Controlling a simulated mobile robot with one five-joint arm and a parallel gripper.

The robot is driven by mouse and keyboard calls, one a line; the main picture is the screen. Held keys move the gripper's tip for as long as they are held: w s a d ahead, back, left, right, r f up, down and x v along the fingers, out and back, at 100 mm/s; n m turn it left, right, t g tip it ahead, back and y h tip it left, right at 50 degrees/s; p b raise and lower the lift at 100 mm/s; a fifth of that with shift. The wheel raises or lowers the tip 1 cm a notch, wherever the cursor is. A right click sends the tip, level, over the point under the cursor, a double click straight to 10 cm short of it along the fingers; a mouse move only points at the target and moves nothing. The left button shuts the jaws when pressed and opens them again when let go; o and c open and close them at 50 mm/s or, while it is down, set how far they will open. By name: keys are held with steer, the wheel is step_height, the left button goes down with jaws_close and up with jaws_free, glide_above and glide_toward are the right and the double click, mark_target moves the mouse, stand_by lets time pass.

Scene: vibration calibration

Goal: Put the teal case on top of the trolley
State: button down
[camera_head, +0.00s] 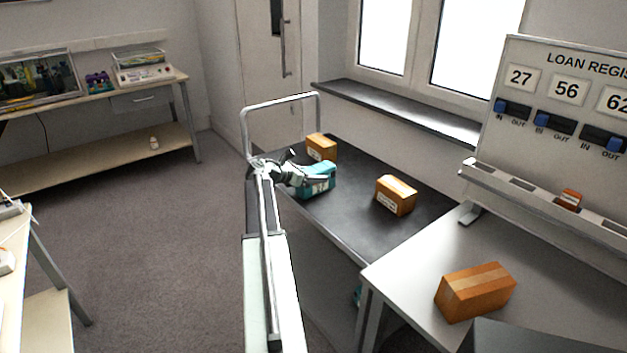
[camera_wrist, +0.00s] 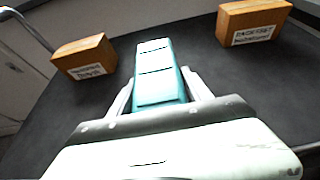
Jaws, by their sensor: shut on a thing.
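The teal case (camera_head: 318,181) is on or just above the dark top of the trolley (camera_head: 345,215), near its far left part; I cannot tell whether it touches the top. In the wrist view the teal case (camera_wrist: 160,75) lies lengthwise between the two fingers of my gripper (camera_wrist: 160,100), with the dark trolley top (camera_wrist: 200,60) beyond. The case's underside is hidden.
Two cardboard boxes stand on the trolley: one behind the case (camera_head: 321,147), one to its right (camera_head: 396,195). A third box (camera_head: 475,291) lies on the grey table (camera_head: 400,270). The trolley's metal handle (camera_head: 281,103) rises at its far left end. A loan register board (camera_head: 560,110) stands right.

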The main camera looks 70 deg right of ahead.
steer(key=shift+f, duration=0.2)
steer(key=shift+c, duration=2.3)
jaws_free()
steer(key=shift+r, duration=0.1)
steer(key=shift+r, duration=0.1)
steer(key=shift+w+a+r, duration=0.15)
steer(key=shift+a+r, duration=0.1)
steer(key=p+v, duration=0.4)
steer(key=v, duration=0.7)
steer(key=shift+a+p, duration=0.2)
steer(key=shift+p, duration=0.15)
steer(key=shift+w+f, duration=0.15)
